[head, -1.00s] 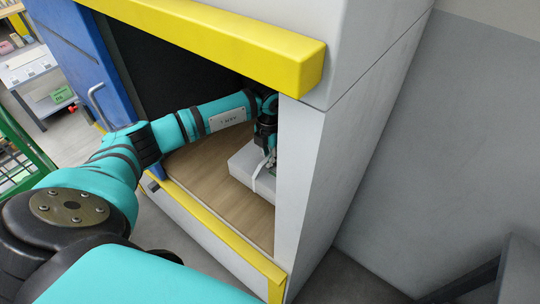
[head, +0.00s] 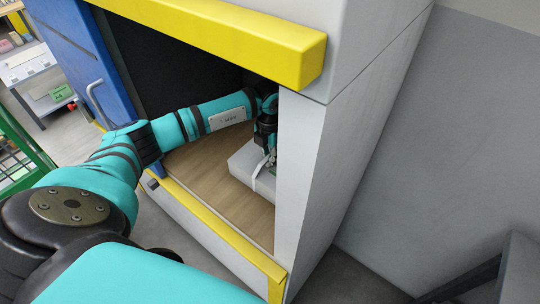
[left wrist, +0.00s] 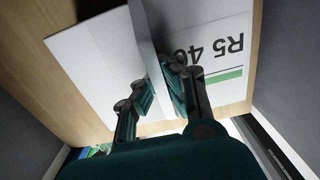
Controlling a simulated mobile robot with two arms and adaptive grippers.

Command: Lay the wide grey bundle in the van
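The wide grey bundle (head: 243,164) lies flat on the wooden floor of the van (head: 190,165), deep inside near the right door post, which hides its right end. A pale strap crosses its top. In the left wrist view the bundle (left wrist: 95,70) shows a white top with "R5 40" lettering and a green stripe. My left gripper (head: 267,148) points down at the bundle's top, partly behind the post. In the left wrist view its fingers (left wrist: 157,92) sit close on both sides of the upright grey strap and appear shut on it. My right gripper is out of view.
A yellow beam (head: 240,45) runs above the van opening and a yellow sill (head: 215,235) along its lower edge. The post (head: 300,170) stands close right of my left gripper. A blue door (head: 75,60) is at left. Bare wooden floor lies left of the bundle.

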